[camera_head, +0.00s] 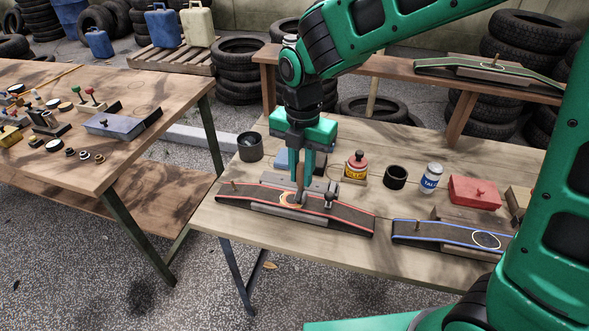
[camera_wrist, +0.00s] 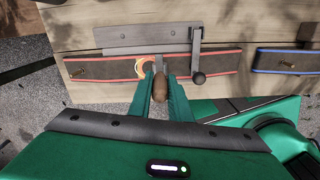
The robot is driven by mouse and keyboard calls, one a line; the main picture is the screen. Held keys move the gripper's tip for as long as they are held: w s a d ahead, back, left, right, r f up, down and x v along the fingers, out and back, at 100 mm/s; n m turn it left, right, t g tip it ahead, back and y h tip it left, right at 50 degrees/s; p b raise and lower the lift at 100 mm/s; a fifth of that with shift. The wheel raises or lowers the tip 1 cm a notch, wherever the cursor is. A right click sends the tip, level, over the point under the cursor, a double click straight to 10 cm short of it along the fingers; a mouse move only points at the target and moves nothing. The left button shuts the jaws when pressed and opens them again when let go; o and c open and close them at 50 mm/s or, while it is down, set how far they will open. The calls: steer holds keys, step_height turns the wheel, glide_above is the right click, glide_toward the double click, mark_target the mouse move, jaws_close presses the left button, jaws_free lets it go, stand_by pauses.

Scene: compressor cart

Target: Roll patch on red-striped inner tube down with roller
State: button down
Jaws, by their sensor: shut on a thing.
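The red-striped inner tube (camera_head: 345,216) lies across a long low stand at the front of the middle table; it also shows in the wrist view (camera_wrist: 105,70). An orange patch (camera_head: 288,198) sits on its left-centre part, and its edge shows in the wrist view (camera_wrist: 142,66). My gripper (camera_head: 301,172) points down over the tube and is shut on the roller's brown wooden handle (camera_wrist: 160,88). The roller's lower end is at the patch, partly hidden by fingers and handle; I cannot tell whether it touches.
A metal clamp bar with a crank knob (camera_head: 329,204) stands close right of the patch. A blue-striped tube (camera_head: 455,236) lies to the right.

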stand_by(0.3)
steer(key=shift+r, duration=3.55)
steer(key=shift+s, duration=0.1)
